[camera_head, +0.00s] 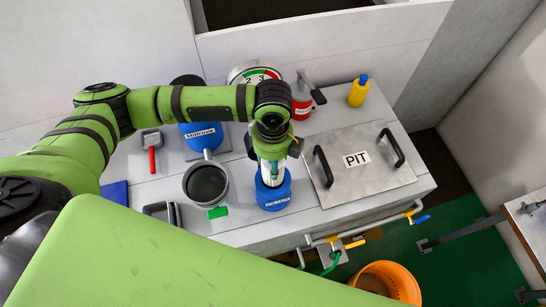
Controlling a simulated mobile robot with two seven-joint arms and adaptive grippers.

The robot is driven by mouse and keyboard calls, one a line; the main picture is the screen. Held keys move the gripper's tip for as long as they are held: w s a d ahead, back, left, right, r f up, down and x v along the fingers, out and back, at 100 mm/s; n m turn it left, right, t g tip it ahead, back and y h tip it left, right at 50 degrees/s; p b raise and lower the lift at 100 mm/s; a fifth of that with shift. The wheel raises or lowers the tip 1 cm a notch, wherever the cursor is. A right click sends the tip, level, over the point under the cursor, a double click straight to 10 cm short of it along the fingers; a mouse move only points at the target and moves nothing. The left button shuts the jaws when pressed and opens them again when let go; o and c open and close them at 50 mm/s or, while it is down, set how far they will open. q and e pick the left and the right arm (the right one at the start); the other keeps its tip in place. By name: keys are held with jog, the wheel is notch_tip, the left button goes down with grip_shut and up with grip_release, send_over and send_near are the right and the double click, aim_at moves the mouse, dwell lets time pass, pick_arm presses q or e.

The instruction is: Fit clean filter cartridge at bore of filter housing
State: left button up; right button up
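A blue cylinder with a white label, apparently the filter housing (273,199), stands near the front edge of the bench, right of centre. My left arm reaches in from the left, and its wrist points down over this housing. My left gripper (272,171) is right above the housing's top and hides the bore. A pale part with teal shows at the gripper. I cannot tell whether it is the clean filter cartridge, or whether the fingers are open or shut. My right gripper is out of view; a large green arm link fills the foreground.
A grey pot (206,184) stands close left of the housing, and a PIT cover (360,164) with black handles lies right. Behind are a labelled blue container (202,137), a gauge (254,72), a red bottle (301,100) and a yellow bottle (358,92). An orange bucket (400,281) stands below.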

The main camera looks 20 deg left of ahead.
pick_arm(q)
jog(key=shift+f+b, duration=0.75)
jog(key=shift+f, duration=0.7)
jog(key=shift+r, duration=0.1)
jog(key=shift+r+p, duration=0.85)
jog(key=shift+r, duration=0.25)
jog(key=shift+f, duration=0.15)
dwell(0.9)
jog(key=shift+f+b, duration=0.3)
jog(key=shift+f, duration=0.05)
jog(key=shift+s+f+b, duration=0.1)
jog(key=shift+f+b, duration=0.2)
jog(key=shift+f, duration=0.4)
jog(key=shift+r, duration=0.15)
jog(key=shift+r+p, duration=0.55)
jog(key=shift+r, duration=0.5)
